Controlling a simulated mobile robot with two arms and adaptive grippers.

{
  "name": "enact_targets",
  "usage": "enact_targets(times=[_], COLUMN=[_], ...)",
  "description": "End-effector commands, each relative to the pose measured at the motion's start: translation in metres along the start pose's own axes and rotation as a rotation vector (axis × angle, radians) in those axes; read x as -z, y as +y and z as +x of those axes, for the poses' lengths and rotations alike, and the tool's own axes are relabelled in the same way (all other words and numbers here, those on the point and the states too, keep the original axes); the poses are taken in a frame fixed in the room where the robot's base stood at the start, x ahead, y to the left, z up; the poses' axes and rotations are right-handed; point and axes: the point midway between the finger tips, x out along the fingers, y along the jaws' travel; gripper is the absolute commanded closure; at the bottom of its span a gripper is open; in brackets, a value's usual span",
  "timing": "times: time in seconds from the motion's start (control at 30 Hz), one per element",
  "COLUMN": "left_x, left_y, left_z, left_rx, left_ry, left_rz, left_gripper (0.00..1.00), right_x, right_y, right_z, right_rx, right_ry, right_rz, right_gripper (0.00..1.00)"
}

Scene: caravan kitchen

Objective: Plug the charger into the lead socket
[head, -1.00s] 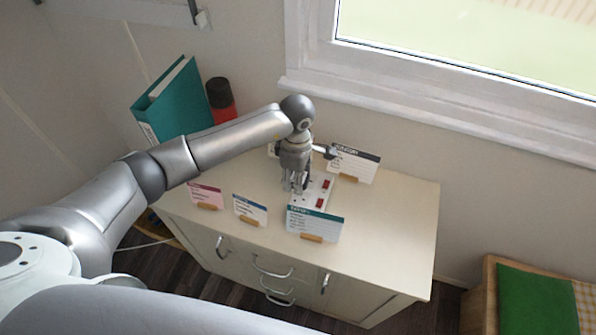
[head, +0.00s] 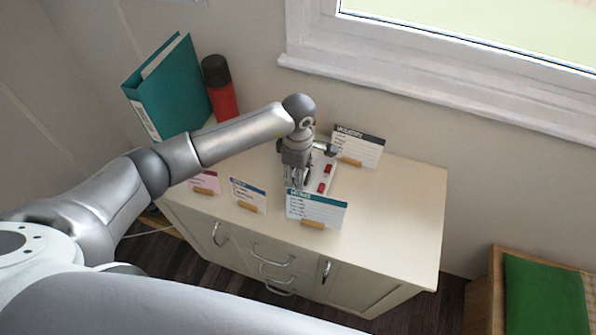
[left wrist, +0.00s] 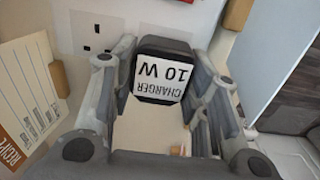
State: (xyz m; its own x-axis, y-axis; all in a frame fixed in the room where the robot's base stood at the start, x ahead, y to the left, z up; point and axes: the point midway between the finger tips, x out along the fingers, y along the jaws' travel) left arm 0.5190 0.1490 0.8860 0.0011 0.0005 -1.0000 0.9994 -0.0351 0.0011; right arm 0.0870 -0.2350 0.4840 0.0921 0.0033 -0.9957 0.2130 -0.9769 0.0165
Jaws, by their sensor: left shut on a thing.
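The charger (left wrist: 162,72) is a black block with a white label reading "CHARGER 10 W". It sits between the fingers of my left gripper (left wrist: 160,100) in the left wrist view, and the gripper is shut on it. In the head view my left gripper (head: 297,183) points down at the white socket lead (head: 331,167), which has red switches. The lead also shows in the left wrist view (left wrist: 83,20), with an empty socket's slots beside the charger. The charger's pins are hidden, so I cannot tell whether they are in a socket. My right gripper is out of view.
Small cards in wooden holders stand around the lead: a teal-topped card (head: 316,209) in front, a blue-topped one (head: 248,193), a pink one (head: 205,182), and a dark-topped one (head: 357,147) behind. A teal binder (head: 172,95) and red bottle (head: 220,90) stand at back left. The cabinet top's right side (head: 400,205) is clear.

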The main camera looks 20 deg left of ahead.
Motion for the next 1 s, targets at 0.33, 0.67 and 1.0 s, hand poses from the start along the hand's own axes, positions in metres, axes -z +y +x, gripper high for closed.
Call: enact_targets(times=[0.33, 0.67, 1.0], left_x=[0.0001, -0.0005, -0.0007], left_y=[0.0002, 0.0008, 0.0004], left_z=[-0.0002, -0.0001, -0.0004], left_rx=[-0.001, -0.002, -0.001], left_ry=[0.000, 0.001, 0.000], left_rz=[0.000, -0.001, 0.000], left_gripper=[0.81, 0.81, 0.81], right_x=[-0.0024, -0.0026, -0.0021], right_y=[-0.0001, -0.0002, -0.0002], right_z=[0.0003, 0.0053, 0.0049], right_rx=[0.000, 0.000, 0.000], right_ry=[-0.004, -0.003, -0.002], right_rz=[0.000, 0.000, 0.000], right_gripper=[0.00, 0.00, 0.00])
